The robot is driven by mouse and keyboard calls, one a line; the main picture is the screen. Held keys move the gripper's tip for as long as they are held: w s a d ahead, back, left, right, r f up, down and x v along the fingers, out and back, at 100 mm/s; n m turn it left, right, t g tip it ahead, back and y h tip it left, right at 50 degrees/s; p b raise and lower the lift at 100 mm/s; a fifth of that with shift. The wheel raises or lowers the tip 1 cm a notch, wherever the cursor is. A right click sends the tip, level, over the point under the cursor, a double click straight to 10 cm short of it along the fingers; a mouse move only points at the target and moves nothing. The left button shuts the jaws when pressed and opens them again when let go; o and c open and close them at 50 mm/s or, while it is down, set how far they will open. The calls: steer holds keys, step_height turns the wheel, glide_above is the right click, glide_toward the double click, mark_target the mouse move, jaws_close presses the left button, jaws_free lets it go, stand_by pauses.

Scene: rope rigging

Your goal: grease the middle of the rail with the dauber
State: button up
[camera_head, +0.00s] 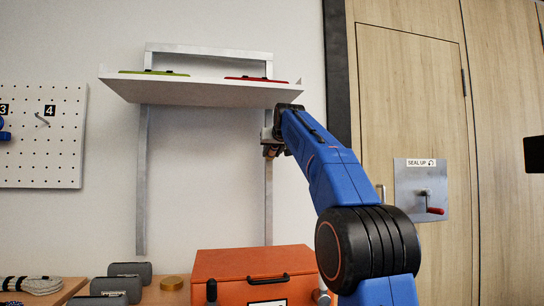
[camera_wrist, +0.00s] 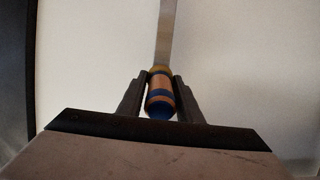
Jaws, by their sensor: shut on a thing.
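My gripper (camera_head: 272,146) is raised by the right metal upright (camera_head: 269,200), just under the right end of a white shelf (camera_head: 200,93). In the wrist view the two black fingers of my gripper (camera_wrist: 161,95) are shut on a short, banded tan and blue handle (camera_wrist: 160,98), which I take to be the dauber. Its working end is hidden or cannot be told apart. A grey metal strip (camera_wrist: 165,35) runs up behind it; contact cannot be told. A metal bar (camera_head: 208,52) crosses above the shelf. Which metal piece is the rail is unclear.
A green flat item (camera_head: 153,72) and a red one (camera_head: 257,79) lie on the shelf. Below stand an orange box (camera_head: 235,265), grey cases (camera_head: 115,287) and a brass-coloured tin (camera_head: 172,283). A "SEAL UP" panel (camera_head: 408,180) with a red-handled crank is at right.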

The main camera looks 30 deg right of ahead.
steer(key=shift+r, duration=2.95)
steer(key=shift+s+a+r, duration=0.1)
steer(key=shift+s+r, duration=0.15)
steer(key=shift+r, duration=0.1)
steer(key=shift+f+v, duration=0.2)
steer(key=shift+v, duration=0.9)
steer(key=shift+s+a+f, duration=0.15)
steer(key=shift+s+a, duration=0.1)
steer(key=shift+s, duration=0.6)
steer(key=shift+s+a+f, duration=0.2)
steer(key=shift+s, duration=0.65)
steer(key=shift+s, duration=0.1)
steer(key=s, duration=0.2)
steer(key=shift+s+a, duration=0.35)
steer(key=shift+a, duration=0.05)
